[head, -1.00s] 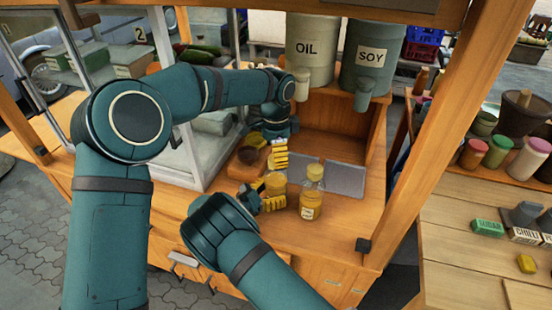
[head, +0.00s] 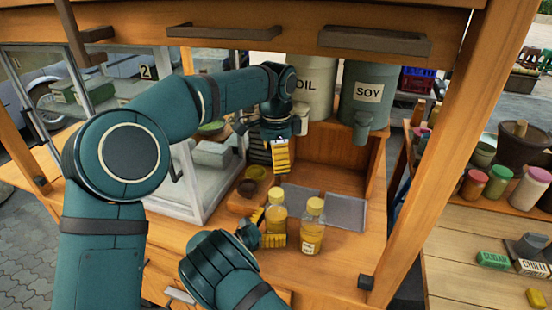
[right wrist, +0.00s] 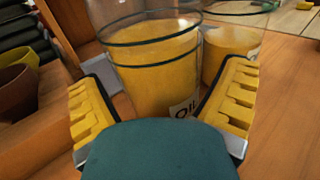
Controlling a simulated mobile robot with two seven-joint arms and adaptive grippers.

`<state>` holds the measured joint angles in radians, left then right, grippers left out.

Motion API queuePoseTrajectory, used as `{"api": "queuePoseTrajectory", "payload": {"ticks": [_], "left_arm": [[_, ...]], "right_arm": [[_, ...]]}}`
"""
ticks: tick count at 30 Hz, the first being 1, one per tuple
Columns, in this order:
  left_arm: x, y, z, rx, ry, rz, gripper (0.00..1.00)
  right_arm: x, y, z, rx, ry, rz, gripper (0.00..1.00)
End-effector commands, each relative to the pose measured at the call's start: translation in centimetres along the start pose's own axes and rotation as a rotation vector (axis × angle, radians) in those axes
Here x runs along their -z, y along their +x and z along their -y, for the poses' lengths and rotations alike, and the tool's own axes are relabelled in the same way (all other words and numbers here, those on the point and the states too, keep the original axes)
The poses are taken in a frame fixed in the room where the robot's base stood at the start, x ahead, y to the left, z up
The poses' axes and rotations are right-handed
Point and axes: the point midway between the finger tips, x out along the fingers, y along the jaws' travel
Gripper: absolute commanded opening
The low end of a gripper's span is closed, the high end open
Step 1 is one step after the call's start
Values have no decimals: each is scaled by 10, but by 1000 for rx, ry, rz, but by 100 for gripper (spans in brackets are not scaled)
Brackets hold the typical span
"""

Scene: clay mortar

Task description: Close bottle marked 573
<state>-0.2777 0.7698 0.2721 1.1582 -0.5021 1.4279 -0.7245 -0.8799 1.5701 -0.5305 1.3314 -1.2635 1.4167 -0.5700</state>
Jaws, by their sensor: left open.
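Two clear bottles with yellow contents and yellow tops stand upright on the wooden counter. The left bottle (head: 276,216) is between the yellow fingers of my right gripper (head: 265,229). I cannot read 573 on either bottle. My left gripper (head: 271,156) is open and empty, above and behind the bottles.
Large OIL (head: 310,92) and SOY (head: 366,95) dispensers stand at the back. Grey trays (head: 345,213) are set into the counter behind the bottles. A wooden post (head: 432,145) rises at the right. Small bowls (head: 248,188) sit left of the bottles.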

Motion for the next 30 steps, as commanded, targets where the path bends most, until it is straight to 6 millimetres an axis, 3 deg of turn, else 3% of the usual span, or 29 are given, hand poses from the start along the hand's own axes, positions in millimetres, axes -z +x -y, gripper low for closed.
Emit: {"api": "queuePoseTrajectory", "payload": {"ticks": [11, 24, 30], "left_arm": [[0, 0, 0, 0, 0, 0, 78], [0, 0, 0, 0, 0, 0, 78], [0, 0, 0, 0, 0, 0, 78]], "right_arm": [[0, -10, -1, -3, 1, 0, 100], [0, -92, -1, -4, 2, 0, 100], [0, -115, 0, -1, 0, 0, 100]]}}
